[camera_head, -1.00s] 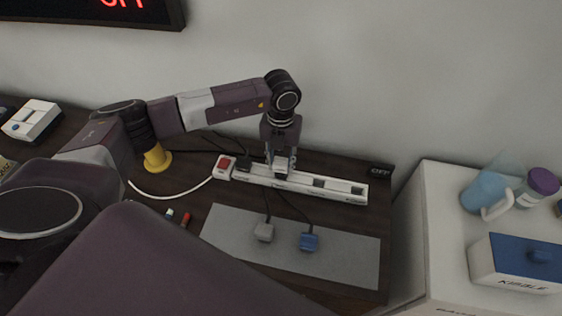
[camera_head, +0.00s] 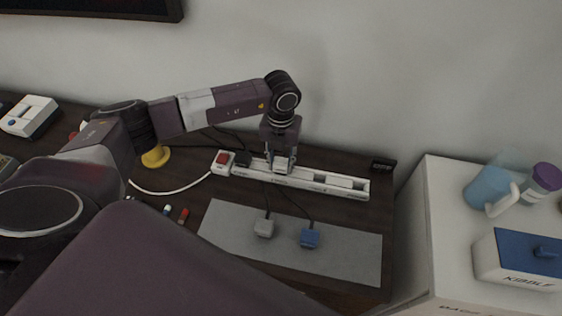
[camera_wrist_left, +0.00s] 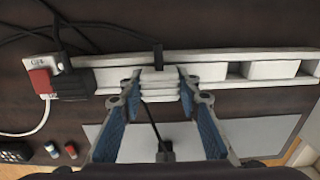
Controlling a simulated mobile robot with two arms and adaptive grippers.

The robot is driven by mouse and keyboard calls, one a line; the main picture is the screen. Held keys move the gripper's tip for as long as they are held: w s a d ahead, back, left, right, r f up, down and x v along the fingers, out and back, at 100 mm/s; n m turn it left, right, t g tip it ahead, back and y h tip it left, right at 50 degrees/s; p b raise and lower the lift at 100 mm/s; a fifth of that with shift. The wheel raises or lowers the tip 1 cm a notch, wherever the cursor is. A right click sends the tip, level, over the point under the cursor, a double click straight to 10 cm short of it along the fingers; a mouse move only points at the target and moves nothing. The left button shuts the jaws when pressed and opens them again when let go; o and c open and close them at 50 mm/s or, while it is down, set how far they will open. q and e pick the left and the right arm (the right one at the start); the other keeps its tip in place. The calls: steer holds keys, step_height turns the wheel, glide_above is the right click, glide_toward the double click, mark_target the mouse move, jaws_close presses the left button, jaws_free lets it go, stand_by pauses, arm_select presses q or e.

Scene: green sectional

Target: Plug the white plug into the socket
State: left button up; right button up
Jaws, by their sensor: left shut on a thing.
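The white plug (camera_wrist_left: 160,86) sits between the fingers of my left gripper (camera_wrist_left: 157,100) in the wrist view, with a dark cable at its far side. In the head view, my left gripper (camera_head: 284,166) points down, shut on the white plug (camera_head: 282,169) at the white power strip (camera_head: 318,187). The plug is over or against the strip's left-middle part. Whether its prongs are in the socket is hidden. The strip also crosses the wrist view (camera_wrist_left: 225,84), with open recesses to the right. My right gripper is not in view.
A black plug (camera_head: 243,158) sits beside the red switch (camera_head: 223,158) at the strip's left end. A grey plug (camera_head: 264,228) and a blue plug (camera_head: 310,238) lie on a grey mat (camera_head: 350,260). A white cabinet (camera_head: 440,220) stands at the right.

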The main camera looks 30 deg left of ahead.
mark_target(281, 161)
arm_select(q)
steer(key=shift+f, duration=0.4)
steer(key=o, duration=1.2)
step_height(281, 161, up, 12)
